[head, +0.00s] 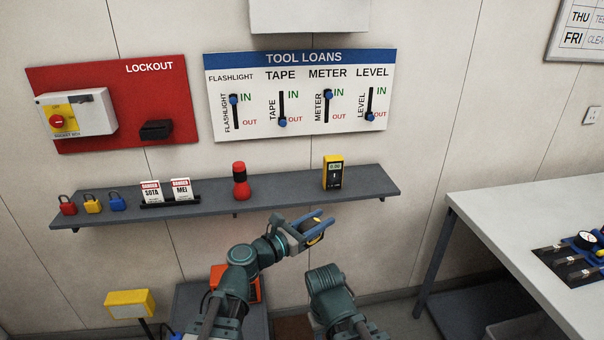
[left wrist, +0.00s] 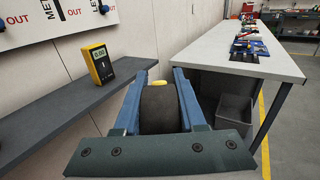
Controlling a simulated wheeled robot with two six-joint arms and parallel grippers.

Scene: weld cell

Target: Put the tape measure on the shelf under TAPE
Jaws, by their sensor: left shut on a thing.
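My left gripper (head: 312,228) is shut on the tape measure (head: 315,234), a dark, rounded thing with some yellow. It is held in front of the shelf (head: 373,187), near the yellow meter. In the left wrist view the tape measure (left wrist: 159,108) sits between the blue fingers of the left gripper (left wrist: 158,100), apart from the shelf (left wrist: 60,103). The TAPE column (head: 281,75) is on the TOOL LOANS board, and its blue slider (head: 283,122) is down at OUT. The shelf below TAPE is bare. My right arm shows at the bottom centre, but its gripper cannot be made out.
A red flashlight (head: 240,181) and the yellow meter (head: 333,173) stand on the shelf either side of the bare stretch. Danger tags (head: 167,192) and several padlocks (head: 92,203) are at its left. A white table (head: 520,215) stands at right.

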